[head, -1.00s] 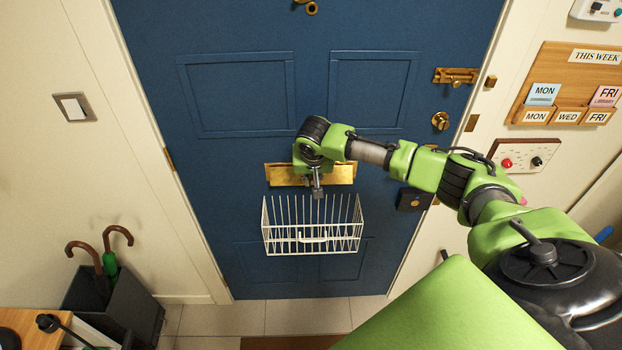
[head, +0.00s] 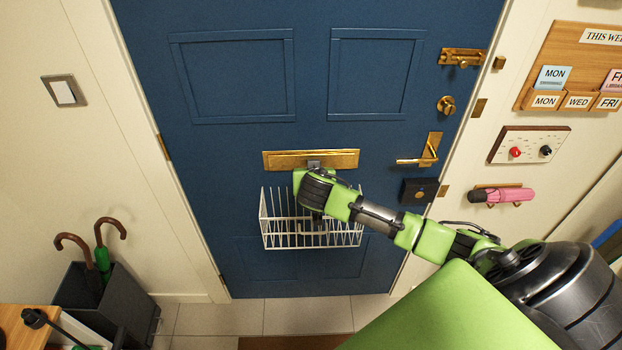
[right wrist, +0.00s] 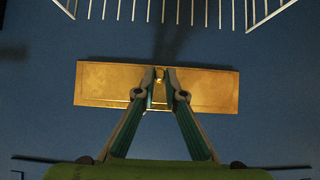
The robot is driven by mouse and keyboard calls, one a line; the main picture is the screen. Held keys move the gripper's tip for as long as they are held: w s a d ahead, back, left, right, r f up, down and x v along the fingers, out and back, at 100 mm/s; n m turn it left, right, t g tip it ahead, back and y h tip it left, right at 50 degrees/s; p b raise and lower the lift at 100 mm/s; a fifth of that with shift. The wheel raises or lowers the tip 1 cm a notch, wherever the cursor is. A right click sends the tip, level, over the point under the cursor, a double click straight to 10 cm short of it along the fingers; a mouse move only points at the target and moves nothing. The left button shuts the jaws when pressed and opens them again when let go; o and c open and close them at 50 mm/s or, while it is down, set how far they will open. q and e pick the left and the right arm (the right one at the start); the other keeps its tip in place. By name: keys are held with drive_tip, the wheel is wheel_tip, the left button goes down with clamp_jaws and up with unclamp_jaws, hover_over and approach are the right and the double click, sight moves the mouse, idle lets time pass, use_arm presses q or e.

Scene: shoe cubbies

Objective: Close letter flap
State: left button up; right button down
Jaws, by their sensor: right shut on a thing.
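The brass letter flap (head: 340,159) is a wide plate across the middle of the blue door, above a white wire basket. In the right wrist view the flap (right wrist: 210,90) appears upside down, with a small brass knob (right wrist: 159,74) at its middle. My right gripper (right wrist: 159,76) has its fingertips closed around this knob. In the head view my right gripper (head: 313,164) reaches the flap from below, its wrist in front of the basket. The flap looks about flat to the door; I cannot tell whether a gap remains. My left gripper is not in view.
The white wire basket (head: 270,232) hangs on the door just under the flap, partly behind my right wrist. A brass door handle (head: 425,155) and a dark lock box (head: 418,190) are to the right. An umbrella stand (head: 125,300) stands at lower left.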

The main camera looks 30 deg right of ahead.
drive_tip(key=shift+w+d+t+b, duration=0.1)
drive_tip(key=shift+t+b, duration=0.2)
drive_tip(key=shift+b, duration=0.15)
drive_tip(key=c, duration=2)
unclamp_jaws()
drive_tip(key=shift+c, duration=0.2)
drive_tip(key=shift+w+f, duration=0.1)
drive_tip(key=v, duration=1.2)
